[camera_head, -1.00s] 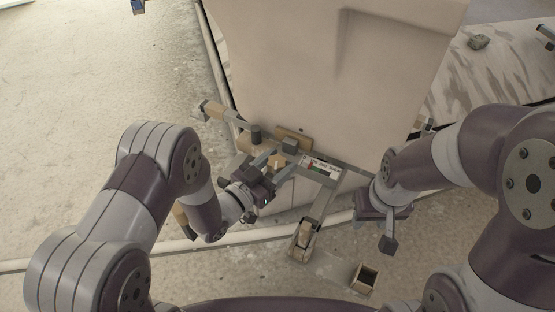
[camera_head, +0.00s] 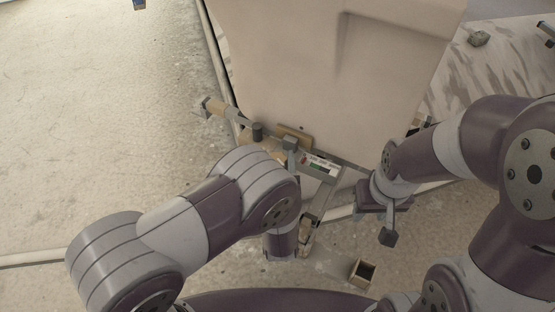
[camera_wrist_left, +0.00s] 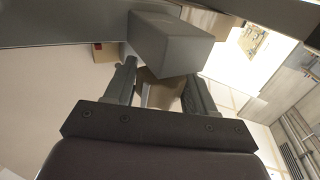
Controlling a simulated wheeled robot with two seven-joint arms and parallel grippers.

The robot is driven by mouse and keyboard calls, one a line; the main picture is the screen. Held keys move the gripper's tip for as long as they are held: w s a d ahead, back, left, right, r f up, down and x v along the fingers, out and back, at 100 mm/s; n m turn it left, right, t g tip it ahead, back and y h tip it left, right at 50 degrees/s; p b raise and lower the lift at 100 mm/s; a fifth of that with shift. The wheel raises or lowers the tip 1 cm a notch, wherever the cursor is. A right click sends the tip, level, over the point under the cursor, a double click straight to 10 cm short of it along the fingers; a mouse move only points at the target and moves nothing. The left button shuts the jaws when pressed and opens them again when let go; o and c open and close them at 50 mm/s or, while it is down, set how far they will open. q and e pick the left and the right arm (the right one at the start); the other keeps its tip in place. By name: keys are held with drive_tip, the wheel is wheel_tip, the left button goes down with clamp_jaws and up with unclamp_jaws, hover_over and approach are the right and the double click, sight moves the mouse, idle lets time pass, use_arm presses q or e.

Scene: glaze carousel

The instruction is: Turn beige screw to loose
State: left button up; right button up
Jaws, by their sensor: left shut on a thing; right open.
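In the left wrist view, my left gripper (camera_wrist_left: 160,84) has its two dark fingers on either side of a tan-beige piece (camera_wrist_left: 158,92), which looks like the beige screw. The gripper is shut on it. A grey block (camera_wrist_left: 170,42) sits just beyond and partly covers the piece. In the head view, my own left arm hides the left gripper and the screw. The grey block also shows there (camera_head: 290,143), on the metal fixture at the front of the big beige housing (camera_head: 330,70). My right gripper (camera_head: 383,212) is open and empty, right of the fixture.
A label strip with red and green marks (camera_head: 320,166) lies on the fixture. A dark cylinder (camera_head: 257,132) and a tan-ended bar (camera_head: 214,107) are at its left. A small open box (camera_head: 363,272) stands on the floor in front.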

use_arm(q)
drive_tip(key=shift+n+y, duration=0.4)
drive_tip(key=shift+y, duration=0.2)
drive_tip(key=o, duration=1)
drive_tip(key=shift+c, duration=0.2)
